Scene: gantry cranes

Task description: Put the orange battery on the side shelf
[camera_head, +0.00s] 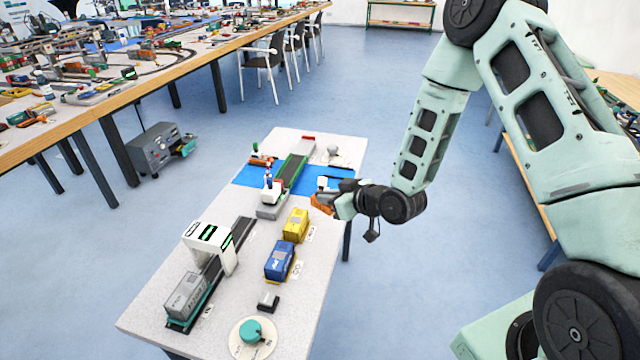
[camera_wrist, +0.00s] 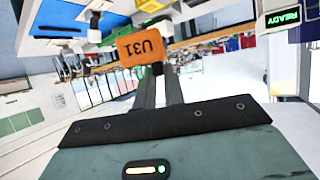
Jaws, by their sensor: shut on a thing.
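An orange battery (camera_head: 321,203) is held between the fingertips of my gripper (camera_head: 336,205), above the right edge of the small grey table. A wooden-topped unit (camera_head: 615,88) stands at the right, partly hidden behind my arm. I cannot tell whether it is the side shelf.
The grey table (camera_head: 225,300) holds a yellow block (camera_head: 295,225), a blue block (camera_head: 279,260), a white gantry (camera_head: 210,245), a grey container (camera_head: 187,297) and a teal knob (camera_head: 251,331). A long cluttered bench (camera_head: 150,85) is at left. Open blue floor surrounds the table.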

